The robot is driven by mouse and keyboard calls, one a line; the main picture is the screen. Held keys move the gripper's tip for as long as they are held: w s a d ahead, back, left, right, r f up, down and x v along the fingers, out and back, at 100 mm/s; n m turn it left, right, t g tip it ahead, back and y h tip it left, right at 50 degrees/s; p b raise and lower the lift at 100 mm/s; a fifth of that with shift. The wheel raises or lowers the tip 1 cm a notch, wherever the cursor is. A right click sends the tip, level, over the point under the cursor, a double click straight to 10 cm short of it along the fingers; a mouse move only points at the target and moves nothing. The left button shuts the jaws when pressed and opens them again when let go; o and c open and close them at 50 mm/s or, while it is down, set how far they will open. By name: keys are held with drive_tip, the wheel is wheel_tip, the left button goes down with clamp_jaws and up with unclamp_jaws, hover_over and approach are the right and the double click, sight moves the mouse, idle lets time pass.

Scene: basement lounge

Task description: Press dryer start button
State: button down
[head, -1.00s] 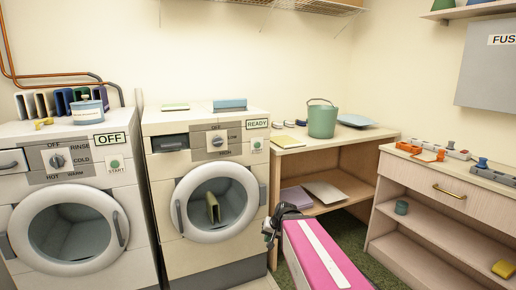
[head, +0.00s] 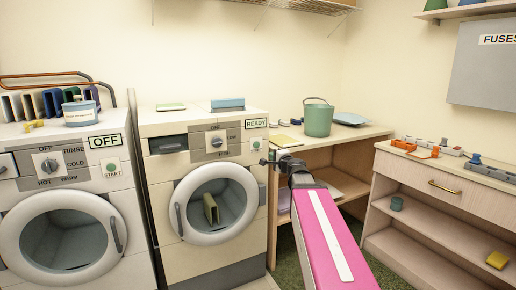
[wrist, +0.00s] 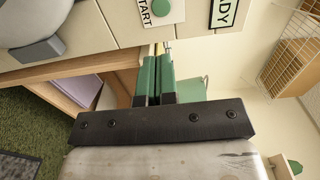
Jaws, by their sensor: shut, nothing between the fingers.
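The dryer (head: 160,220) is the right-hand white machine, with a READY label (head: 256,124) on its panel. Its round green start button (head: 256,144) sits at the panel's right end. In the wrist view the button (wrist: 170,10) shows at the top edge, beside the START lettering. My gripper (head: 264,161) is at the dryer's right front edge, just below and right of the button. In the wrist view its green fingers (wrist: 155,52) are together and empty, with their tips apart from the button in the picture. Contact with the dryer front cannot be told.
A washer (head: 135,190) with an OFF label and its own green START button (head: 112,166) stands left of the dryer. A wooden shelf table (head: 345,137) with a green bucket (head: 318,118) stands right of the dryer. A drawer cabinet (head: 400,187) is farther right.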

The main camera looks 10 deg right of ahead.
drive_tip(key=shift+r, duration=0.1)
idle(0.3)
drive_tip(key=x, duration=1.4)
drive_tip(key=shift+w, duration=0.15)
drive_tip(key=shift+x, duration=0.75)
drive_tip(key=shift+w, duration=0.15)
approach(257, 145)
drive_tip(key=v, duration=0.5)
drive_tip(key=shift+s+d, duration=0.1)
drive_tip(key=shift+s, duration=0.15)
